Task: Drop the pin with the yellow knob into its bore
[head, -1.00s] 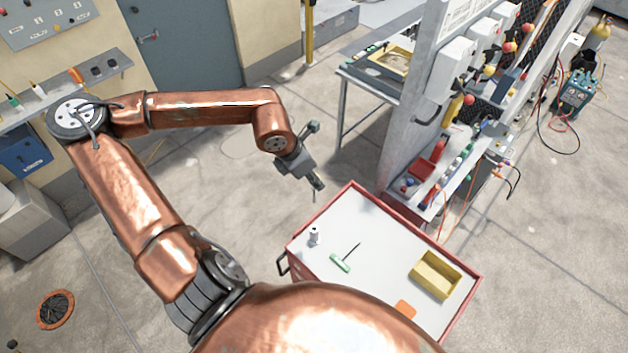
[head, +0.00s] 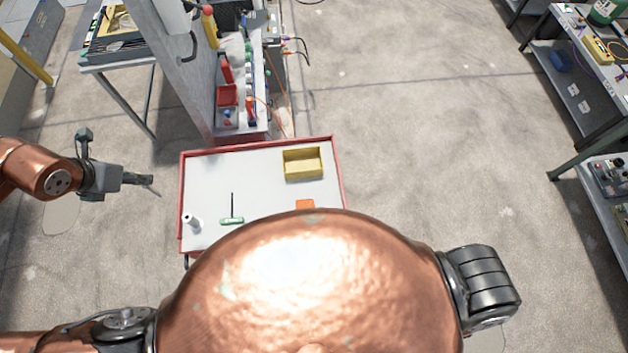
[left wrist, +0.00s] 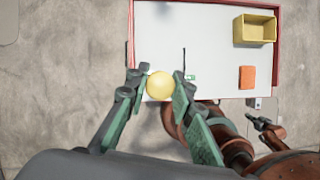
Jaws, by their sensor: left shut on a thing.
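My left gripper (head: 148,183) hangs beyond the left edge of the cart top, out over the floor in the head view. In the left wrist view its fingers (left wrist: 159,78) are shut on the pin's round yellow knob (left wrist: 160,86). The knob hides the pin's shaft in that view, and the pin is too small to make out clearly in the head view. A small white cylinder (head: 190,220) with a darker top stands near the cart's left edge. I cannot tell whether it holds the bore. A dark gripper (left wrist: 264,124), apparently my right one, shows small in the left wrist view.
The red-rimmed cart (head: 262,165) has a light grey top. On it are a green-handled tool (head: 232,220), a yellow open box (head: 303,164) and an orange piece (head: 305,204). A grey upright panel (head: 185,75) with shelves stands behind.

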